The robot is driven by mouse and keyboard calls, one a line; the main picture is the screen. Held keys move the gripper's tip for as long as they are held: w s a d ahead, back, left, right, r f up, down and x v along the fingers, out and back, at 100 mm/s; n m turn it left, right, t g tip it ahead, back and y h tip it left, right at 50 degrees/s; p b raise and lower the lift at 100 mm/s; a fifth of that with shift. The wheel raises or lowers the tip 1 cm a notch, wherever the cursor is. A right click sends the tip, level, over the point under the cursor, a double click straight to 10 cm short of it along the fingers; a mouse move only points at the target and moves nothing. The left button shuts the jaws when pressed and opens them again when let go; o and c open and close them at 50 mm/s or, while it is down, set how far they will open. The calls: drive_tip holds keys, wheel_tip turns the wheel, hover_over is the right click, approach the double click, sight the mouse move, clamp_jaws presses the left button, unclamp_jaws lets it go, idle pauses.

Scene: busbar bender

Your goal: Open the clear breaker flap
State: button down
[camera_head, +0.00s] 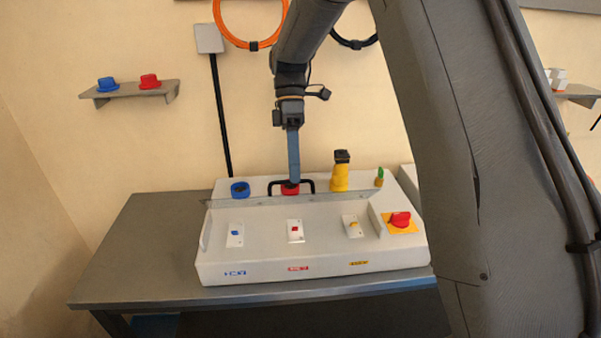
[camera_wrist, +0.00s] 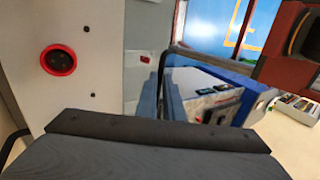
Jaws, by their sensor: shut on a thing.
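The clear flap (camera_head: 240,201) shows as a thin, see-through grey strip across the white bender box (camera_head: 290,255). Its black handle (camera_head: 271,187) stands up at the middle, in front of a red socket. My gripper (camera_head: 291,178) points down from above and is shut on the handle. In the wrist view the fingers (camera_wrist: 160,98) are close together, with the dark handle bar (camera_wrist: 162,68) running up beside them. How far the flap is tilted is hard to tell. Blue, red and yellow breaker switches (camera_head: 295,230) sit on the front panel below it.
A blue socket (camera_head: 240,189) and a yellow plug (camera_head: 340,177) stand on the box's rear top. A red knob (camera_head: 400,220) is at the right. The grey table (camera_head: 140,240) is clear at left. A shelf (camera_head: 130,92) holds blue and red plugs.

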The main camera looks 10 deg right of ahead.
drive_tip(key=w+f+b, duration=0.1)
drive_tip(key=w, duration=0.5)
drive_tip(key=shift+d+f, duration=0.25)
drive_tip(key=shift+f, duration=0.05)
drive_tip(key=shift+w, duration=0.1)
idle(0.3)
drive_tip(key=c, duration=1.9)
unclamp_jaws()
drive_tip(key=shift+w, duration=0.1)
drive_tip(key=shift+r, duration=0.15)
